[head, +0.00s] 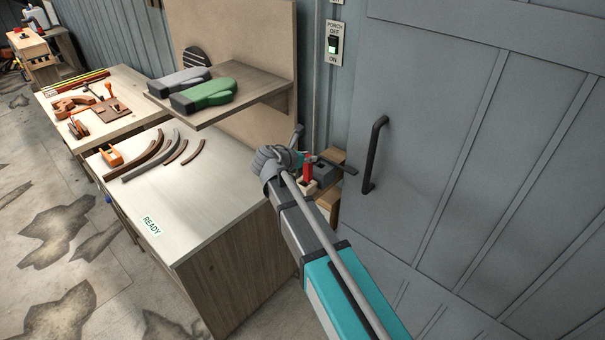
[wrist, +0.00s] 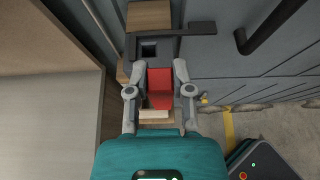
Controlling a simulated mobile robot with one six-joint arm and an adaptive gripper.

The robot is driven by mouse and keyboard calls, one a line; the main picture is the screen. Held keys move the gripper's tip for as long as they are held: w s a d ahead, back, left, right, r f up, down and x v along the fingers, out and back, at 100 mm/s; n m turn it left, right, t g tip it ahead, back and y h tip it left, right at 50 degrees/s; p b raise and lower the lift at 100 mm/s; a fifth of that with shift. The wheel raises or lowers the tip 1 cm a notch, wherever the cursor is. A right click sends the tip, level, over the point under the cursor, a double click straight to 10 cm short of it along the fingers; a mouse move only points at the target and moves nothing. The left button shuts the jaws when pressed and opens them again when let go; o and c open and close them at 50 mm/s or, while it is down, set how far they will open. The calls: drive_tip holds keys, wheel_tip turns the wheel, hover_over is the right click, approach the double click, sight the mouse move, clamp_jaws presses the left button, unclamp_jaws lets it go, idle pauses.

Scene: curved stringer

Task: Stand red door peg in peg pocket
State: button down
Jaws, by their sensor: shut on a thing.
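The red door peg (head: 308,166) is held in my gripper (head: 304,160) beside the grey door. In the wrist view, the red peg (wrist: 160,88) fills the space between the two fingers of my gripper (wrist: 160,72). A grey block with a dark square opening, which looks like the peg pocket (wrist: 149,50), lies just beyond the fingertips. The peg appears outside that opening; its height above the block is unclear. The grey block also shows in the head view (head: 326,171), partly hidden by my arm.
A pale block (wrist: 153,115) lies beneath the peg. A dark door handle (head: 373,155) stands close on the right. The workbench (head: 205,205) with curved strips is on the left. A shelf (head: 252,91) holds green and grey gloves.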

sight(305, 167)
drive_tip(key=shift+w+a+f+b, duration=0.2)
drive_tip(key=shift+w+f+b, duration=0.3)
drive_tip(key=shift+f, duration=0.1)
drive_tip(key=shift+w+a+f+b, duration=0.15)
drive_tip(key=shift+w+f+b, duration=0.25)
drive_tip(key=shift+f, duration=0.2)
drive_tip(key=shift+w+a+f+b, duration=0.1)
drive_tip(key=shift+w+f+b, duration=0.1)
drive_tip(key=shift+f+b, duration=0.8)
drive_tip(key=shift+w+a+f+b, duration=0.1)
drive_tip(key=shift+w+f+b, duration=0.1)
drive_tip(key=shift+f+b, duration=0.75)
drive_tip(key=shift+f, duration=0.25)
drive_tip(key=c, duration=0.5)
unclamp_jaws()
drive_tip(key=shift+r, duration=0.1)
drive_tip(key=shift+r, duration=0.2)
